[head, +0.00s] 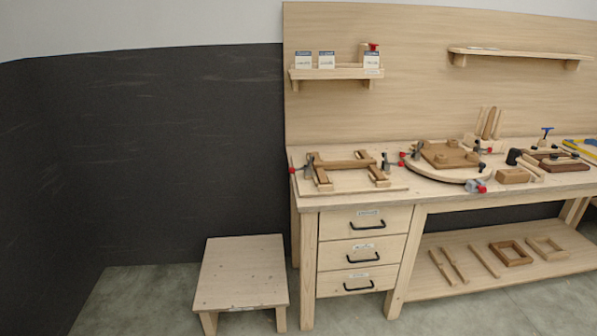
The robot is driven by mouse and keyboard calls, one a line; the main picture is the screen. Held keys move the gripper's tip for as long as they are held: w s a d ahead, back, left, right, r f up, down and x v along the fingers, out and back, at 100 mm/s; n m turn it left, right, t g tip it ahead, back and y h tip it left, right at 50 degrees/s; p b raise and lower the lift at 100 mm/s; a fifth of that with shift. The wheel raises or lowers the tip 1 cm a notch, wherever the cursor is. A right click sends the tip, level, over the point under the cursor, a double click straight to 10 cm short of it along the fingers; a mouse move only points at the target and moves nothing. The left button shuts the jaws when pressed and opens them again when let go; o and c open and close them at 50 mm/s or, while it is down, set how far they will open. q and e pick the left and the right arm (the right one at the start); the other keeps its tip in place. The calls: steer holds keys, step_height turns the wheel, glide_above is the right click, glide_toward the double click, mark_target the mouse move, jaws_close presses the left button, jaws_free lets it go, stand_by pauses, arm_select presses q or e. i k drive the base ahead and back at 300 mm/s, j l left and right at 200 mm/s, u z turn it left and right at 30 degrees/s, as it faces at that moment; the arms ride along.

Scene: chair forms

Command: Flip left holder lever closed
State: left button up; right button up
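A wooden jig board (350,188) lies at the left end of the workbench. A wooden frame of several bars (345,164) sits on it. A dark clamp-like holder (309,167) stands at the frame's left side, with a red tip (292,170) sticking out to its left. A similar dark holder (386,162) with a red tip stands at the frame's right side. Both are too small to tell whether their levers are open or closed. Neither of my grippers is in view.
A round board (422,172) with more red-tipped clamps stands to the right on the workbench (440,190). Farther right are wood blocks (512,176) and tools. A low wooden stool (242,272) stands on the floor left of the drawers (364,250). The floor at front left is clear.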

mark_target(292, 170)
steer(key=j+z, duration=0.3)
steer(key=j, duration=0.65)
steer(key=i+l, duration=2.05)
steer(key=l, duration=0.2)
steer(key=u, duration=2.6)
